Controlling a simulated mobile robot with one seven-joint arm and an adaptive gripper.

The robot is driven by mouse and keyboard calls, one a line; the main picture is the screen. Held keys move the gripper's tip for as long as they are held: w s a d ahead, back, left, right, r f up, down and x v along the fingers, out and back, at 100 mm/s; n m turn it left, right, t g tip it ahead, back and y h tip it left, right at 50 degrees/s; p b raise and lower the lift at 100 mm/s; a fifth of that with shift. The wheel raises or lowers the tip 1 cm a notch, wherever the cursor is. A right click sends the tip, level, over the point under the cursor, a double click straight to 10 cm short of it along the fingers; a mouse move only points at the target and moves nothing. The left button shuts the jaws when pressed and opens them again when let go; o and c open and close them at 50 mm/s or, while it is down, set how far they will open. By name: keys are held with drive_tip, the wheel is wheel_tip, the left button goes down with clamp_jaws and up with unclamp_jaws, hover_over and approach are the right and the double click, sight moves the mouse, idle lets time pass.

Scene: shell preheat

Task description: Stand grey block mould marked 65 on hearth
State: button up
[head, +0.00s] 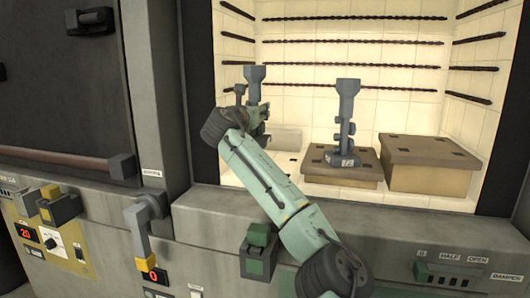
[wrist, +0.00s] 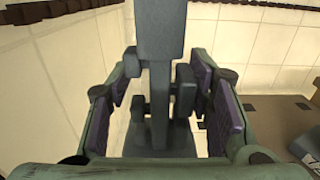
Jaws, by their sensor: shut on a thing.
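A grey block mould (head: 254,78) with a tall flared stem is at the left inside the lit kiln chamber. My gripper (head: 256,112) is shut on it. In the wrist view the mould (wrist: 162,35) stands upright between my two purple-padded fingers (wrist: 165,98). Its number is not visible, and I cannot tell whether its base touches the hearth floor. A second grey mould (head: 347,110) stands upright on the low brown block, with a small label on its base too small to read surely.
The low brown block (head: 340,172) and a taller brown block (head: 432,165) fill the middle and right of the hearth. Dark heating coils (head: 350,42) line the walls.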

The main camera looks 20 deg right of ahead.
sight(255, 137)
wheel_tip(255, 137, down, 8)
drive_tip(key=shift+s+f+p, duration=0.1)
drive_tip(key=shift+p, duration=0.6)
drive_tip(key=shift+f, duration=0.2)
drive_tip(key=o, duration=1.6)
drive_tip(key=shift+c, duration=0.2)
drive_tip(key=shift+r, duration=0.2)
drive_tip(key=b+v, duration=0.4)
drive_tip(key=v, duration=0.8)
drive_tip(key=shift+b, duration=0.35)
drive_tip(key=shift+f, duration=0.1)
